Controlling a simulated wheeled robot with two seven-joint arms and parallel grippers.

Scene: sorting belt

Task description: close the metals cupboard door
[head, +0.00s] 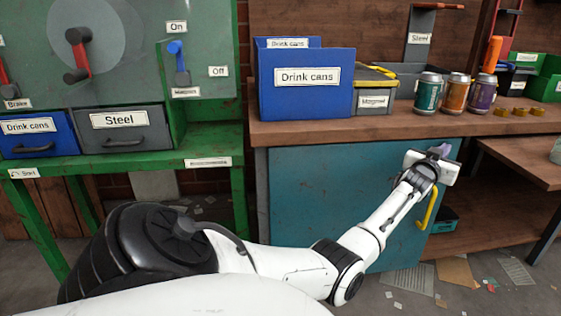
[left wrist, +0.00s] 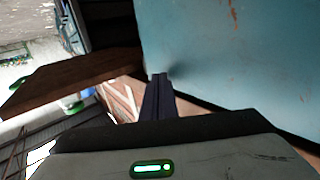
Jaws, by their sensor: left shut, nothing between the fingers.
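The teal cupboard door (head: 330,195) hangs under the wooden workbench, with a yellow handle (head: 428,210) near its right edge. It seems to stand out from the bench front, but I cannot tell by how much. My left gripper (head: 441,151) is at the door's upper right corner, above the handle, shut and empty. In the left wrist view its closed fingers (left wrist: 158,88) point at the teal door (left wrist: 230,50), close to its edge. I cannot tell whether they touch it. No label shows on the door. My right gripper is not in view.
The workbench (head: 400,127) carries blue Drink cans bins (head: 306,85), a grey box (head: 375,100) and three cans (head: 455,92). A lower wooden shelf (head: 490,205) is right of the door. A green machine stand (head: 120,165) is at left. Scraps litter the floor.

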